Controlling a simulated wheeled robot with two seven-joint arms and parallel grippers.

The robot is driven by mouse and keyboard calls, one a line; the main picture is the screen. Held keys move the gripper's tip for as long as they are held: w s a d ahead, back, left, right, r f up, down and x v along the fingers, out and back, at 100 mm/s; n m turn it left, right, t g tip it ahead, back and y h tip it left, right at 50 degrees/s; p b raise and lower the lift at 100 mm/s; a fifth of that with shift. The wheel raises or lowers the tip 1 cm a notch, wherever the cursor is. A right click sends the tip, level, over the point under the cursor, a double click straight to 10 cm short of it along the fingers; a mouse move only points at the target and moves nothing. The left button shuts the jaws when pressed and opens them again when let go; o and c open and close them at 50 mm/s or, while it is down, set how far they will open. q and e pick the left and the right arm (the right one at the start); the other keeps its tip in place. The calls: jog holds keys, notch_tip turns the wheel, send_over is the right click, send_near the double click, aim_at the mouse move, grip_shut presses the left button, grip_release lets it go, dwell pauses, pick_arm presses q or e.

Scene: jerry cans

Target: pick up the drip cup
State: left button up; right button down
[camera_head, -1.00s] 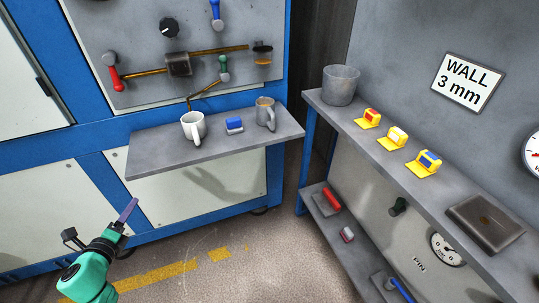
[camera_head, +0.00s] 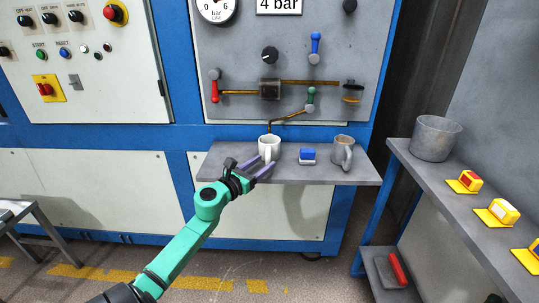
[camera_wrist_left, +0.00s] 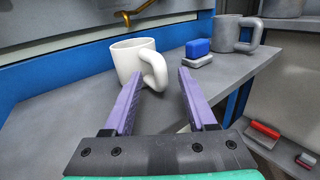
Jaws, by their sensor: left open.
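A white mug (camera_head: 268,144) stands upright on the grey shelf (camera_head: 217,163), below the end of a copper pipe. It also shows in the left wrist view (camera_wrist_left: 127,60), with its handle turned toward my gripper. My left gripper (camera_head: 262,167) is open at the front of the mug, with purple fingers. In the left wrist view its fingertips (camera_wrist_left: 161,77) point at the handle, one on each side of it in the picture. Nothing is held. I cannot tell whether a finger touches the mug. My right gripper is not in view.
A blue and white block (camera_head: 307,155) and a grey mug (camera_head: 343,152) stand to the right on the same shelf. The panel with valves and pipes (camera_head: 225,45) rises behind. A grey bucket (camera_head: 436,139) stands on the right-hand bench.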

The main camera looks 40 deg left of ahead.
pick_arm(q)
jog(key=shift+w, duration=0.5)
jog(key=shift+s, duration=0.1)
grip_shut()
dwell(0.9)
